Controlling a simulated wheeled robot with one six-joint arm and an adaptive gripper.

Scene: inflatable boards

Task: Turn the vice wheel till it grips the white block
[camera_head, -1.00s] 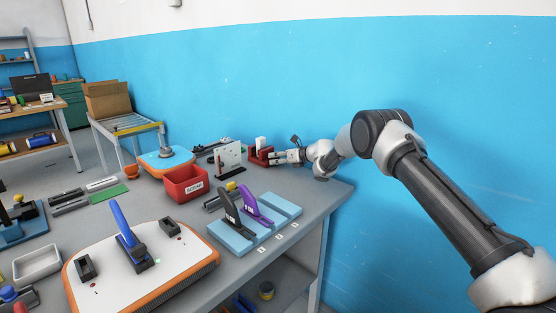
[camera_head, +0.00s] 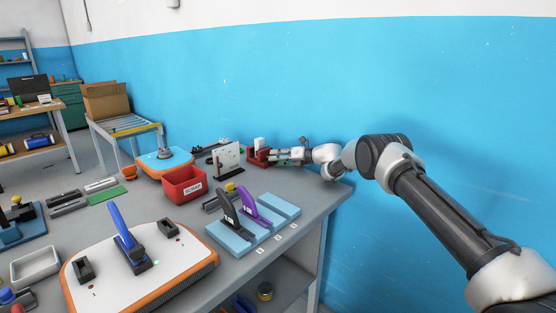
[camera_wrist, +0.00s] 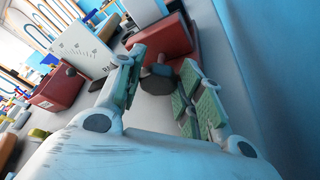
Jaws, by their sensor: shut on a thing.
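The red vice (camera_head: 251,160) stands at the back of the bench by the blue wall, with the white block (camera_head: 259,143) upright in it. In the wrist view the vice (camera_wrist: 170,42) is just ahead, and the white block (camera_wrist: 146,10) is cut by the top edge. The dark vice wheel (camera_wrist: 157,80) faces me between my fingers. My gripper (camera_wrist: 160,92) is shut on the wheel, its green-grey pads on either side. Whether the vice jaws touch the block cannot be told. In the head view my gripper (camera_head: 276,155) reaches the vice from the right.
A white plate with a printed scale (camera_head: 228,158) stands left of the vice. A red bin (camera_head: 184,184) and a blue rack with black and purple handled pieces (camera_head: 285,203) are nearer. The blue wall (camera_head: 400,90) is close behind my arm.

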